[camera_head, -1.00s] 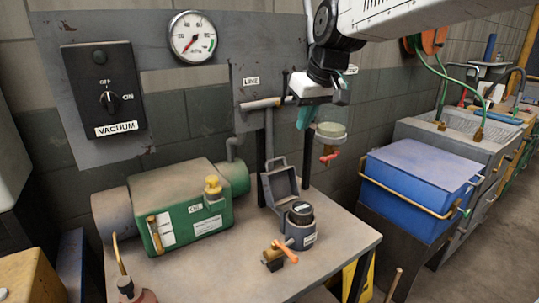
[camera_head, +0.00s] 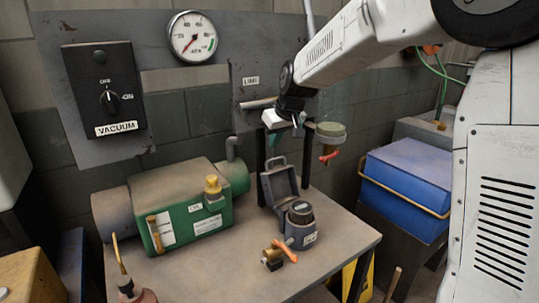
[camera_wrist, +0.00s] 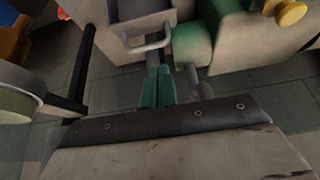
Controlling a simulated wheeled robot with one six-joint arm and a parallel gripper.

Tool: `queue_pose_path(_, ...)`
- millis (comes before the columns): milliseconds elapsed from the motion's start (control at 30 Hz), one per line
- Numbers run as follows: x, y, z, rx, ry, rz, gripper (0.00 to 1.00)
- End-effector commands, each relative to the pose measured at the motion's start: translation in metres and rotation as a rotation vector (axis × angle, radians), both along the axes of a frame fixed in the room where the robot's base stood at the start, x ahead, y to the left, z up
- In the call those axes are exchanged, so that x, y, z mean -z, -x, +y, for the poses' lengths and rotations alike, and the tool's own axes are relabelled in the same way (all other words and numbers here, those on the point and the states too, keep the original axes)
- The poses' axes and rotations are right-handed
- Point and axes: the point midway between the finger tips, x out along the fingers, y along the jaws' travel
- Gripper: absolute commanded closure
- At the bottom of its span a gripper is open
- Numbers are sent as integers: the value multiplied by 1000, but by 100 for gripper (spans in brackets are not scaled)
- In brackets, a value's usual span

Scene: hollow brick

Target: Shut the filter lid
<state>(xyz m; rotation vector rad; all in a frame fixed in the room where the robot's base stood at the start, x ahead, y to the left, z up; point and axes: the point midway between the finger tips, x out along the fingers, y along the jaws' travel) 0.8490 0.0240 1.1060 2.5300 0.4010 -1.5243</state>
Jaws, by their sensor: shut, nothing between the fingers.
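The filter (camera_head: 299,234) is a dark grey pot with a black-topped insert, standing on the table. Its lid (camera_head: 281,186) is a grey shell with a loop handle (camera_head: 275,161), swung open and standing up behind the pot. In the wrist view the lid (camera_wrist: 138,12) and its handle (camera_wrist: 149,43) show at the top, just beyond my fingertips. My gripper (camera_head: 274,143) has green fingers, shut and empty, above and behind the lid. In the wrist view the gripper (camera_wrist: 158,72) points towards the handle; I cannot tell whether they touch.
A green pump (camera_head: 184,210) stands left of the filter on the table (camera_head: 215,270). An orange-handled valve (camera_head: 284,250) is in front. A round fitting with a red handle (camera_head: 330,130) hangs right of my gripper. A blue box (camera_head: 410,180) stands right.

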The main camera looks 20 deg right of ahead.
Motion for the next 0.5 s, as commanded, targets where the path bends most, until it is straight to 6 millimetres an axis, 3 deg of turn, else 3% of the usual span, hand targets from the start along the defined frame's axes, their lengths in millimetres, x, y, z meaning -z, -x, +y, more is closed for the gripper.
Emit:
queue_pose_path(200, 39, -19, 6, 0, 1, 2, 100)
queue_pose_path(500, 61, -31, 10, 0, 1, 0, 100)
